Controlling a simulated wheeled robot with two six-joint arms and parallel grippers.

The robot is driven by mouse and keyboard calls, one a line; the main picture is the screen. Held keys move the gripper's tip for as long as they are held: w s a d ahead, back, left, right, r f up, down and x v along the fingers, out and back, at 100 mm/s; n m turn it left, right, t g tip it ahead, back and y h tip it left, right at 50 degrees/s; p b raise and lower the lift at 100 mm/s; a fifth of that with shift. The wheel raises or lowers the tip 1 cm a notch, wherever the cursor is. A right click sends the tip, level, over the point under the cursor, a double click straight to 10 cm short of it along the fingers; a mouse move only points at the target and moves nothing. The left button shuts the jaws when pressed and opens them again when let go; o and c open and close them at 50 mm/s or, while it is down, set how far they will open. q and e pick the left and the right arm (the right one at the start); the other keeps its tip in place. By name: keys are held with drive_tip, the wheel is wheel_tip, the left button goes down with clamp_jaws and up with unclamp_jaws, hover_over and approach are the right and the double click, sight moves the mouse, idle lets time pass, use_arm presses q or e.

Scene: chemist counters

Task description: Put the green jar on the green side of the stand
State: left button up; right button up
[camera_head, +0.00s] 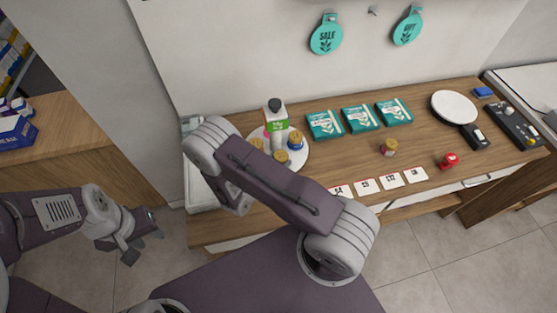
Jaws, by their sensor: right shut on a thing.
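The stand (302,157) is a round white plate at the back left of the wooden counter. Several small gold-lidded jars stand on it, one with a blue body (295,139). A white bottle with a green label and dark cap (276,118) rises at its back. My right arm crosses in front of the stand's lower left and hides part of it. The fingers of my right gripper are hidden behind that arm. I cannot make out a green jar. My left gripper (142,239) hangs low at the left, off the counter, with its fingers apart and empty.
Three teal boxes (360,119) lie behind several price cards (391,180). Beyond are a white round plate (454,106) and a black tray (514,125). Bare counter lies between.

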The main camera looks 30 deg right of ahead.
drive_tip(key=shift+f, duration=0.1)
drive_tip(key=o, duration=1.4)
